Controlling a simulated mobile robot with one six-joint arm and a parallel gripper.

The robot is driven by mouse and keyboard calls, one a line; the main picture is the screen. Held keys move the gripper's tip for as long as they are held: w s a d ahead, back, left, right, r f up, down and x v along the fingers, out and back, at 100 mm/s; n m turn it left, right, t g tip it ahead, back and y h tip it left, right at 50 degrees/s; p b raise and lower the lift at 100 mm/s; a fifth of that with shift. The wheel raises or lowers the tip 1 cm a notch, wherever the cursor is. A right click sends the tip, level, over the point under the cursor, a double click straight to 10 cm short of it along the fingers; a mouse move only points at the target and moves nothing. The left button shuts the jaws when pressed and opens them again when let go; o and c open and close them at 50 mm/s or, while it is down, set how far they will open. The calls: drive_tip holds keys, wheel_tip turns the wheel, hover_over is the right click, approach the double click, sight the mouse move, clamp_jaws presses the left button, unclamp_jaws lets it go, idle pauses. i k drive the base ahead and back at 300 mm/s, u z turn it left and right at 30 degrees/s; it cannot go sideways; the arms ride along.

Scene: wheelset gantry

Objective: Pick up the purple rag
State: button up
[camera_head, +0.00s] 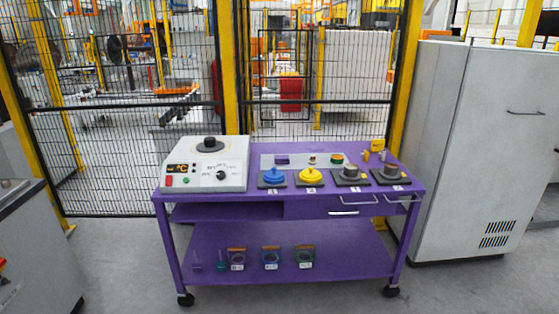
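A small dark purple item (282,160), which may be the purple rag, lies on a pale grey tray (300,157) at the back of the purple cart's top (260,147). It is too small for me to make out cloth or folds. A small pale and brown item (312,160) and a green and orange item (336,160) lie to its right on the same tray. My gripper is not in view.
A white control box (205,165) fills the cart top's left. Blue (272,177) and yellow (311,175) lidded items and grey parts (352,173) line the front. A tall grey cabinet (465,150) stands right; mesh fencing is behind. Floor before the cart is clear.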

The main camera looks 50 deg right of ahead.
sight(278, 159)
drive_tip(key=z, duration=0.25)
drive_tip(key=i, duration=0.95)
drive_tip(key=z, duration=0.45)
